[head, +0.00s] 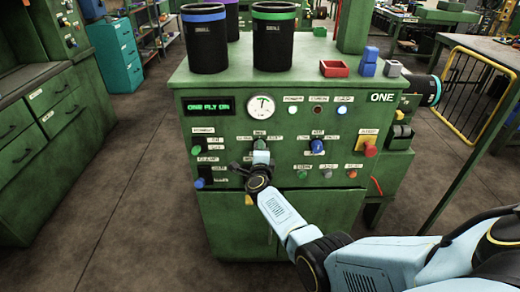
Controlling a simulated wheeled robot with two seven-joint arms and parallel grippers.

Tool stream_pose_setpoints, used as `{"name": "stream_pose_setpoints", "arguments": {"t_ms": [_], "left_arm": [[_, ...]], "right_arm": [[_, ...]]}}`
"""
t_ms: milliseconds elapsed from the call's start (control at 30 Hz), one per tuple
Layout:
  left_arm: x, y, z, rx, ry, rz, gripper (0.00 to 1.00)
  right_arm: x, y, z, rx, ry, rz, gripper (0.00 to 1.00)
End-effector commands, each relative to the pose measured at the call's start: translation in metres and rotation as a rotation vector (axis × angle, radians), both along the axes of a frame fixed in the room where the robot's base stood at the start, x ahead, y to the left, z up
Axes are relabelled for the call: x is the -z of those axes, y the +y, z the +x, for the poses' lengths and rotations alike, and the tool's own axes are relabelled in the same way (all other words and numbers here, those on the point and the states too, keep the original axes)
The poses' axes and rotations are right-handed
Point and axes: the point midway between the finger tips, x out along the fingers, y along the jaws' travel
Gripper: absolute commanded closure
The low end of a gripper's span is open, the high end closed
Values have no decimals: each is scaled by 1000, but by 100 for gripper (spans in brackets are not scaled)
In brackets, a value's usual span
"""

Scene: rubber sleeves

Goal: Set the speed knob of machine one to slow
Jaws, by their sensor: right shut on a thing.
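Machine one (280,89) is a green cabinet marked ONE at its upper right. Its front panel has a knob at left of centre (260,144), under the round gauge, with small labels around it. The labels are too small to read surely, so I cannot confirm that this is the speed knob. My right gripper (260,156) is at this knob, shut on it, and hides most of it; its pointer direction cannot be told. A second, blue knob (317,146) is to the right, apart from the gripper. My left gripper is out of view.
Floor at left is clear.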

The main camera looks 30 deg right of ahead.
Motion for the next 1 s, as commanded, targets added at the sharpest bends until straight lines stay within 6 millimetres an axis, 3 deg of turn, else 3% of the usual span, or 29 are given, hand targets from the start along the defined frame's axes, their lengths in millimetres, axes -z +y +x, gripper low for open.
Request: {"name": "stream_pose_setpoints", "arguments": {"t_ms": [400,900,933,1000], "left_arm": [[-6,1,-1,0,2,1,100],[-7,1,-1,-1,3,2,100],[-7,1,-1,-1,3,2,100],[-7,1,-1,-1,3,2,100]], "right_arm": [[1,1,0,-1,86,-134,86],[1,1,0,-2,94,-149,86],[1,1,0,-2,95,-150,60],[1,1,0,-2,94,-149,51]]}}
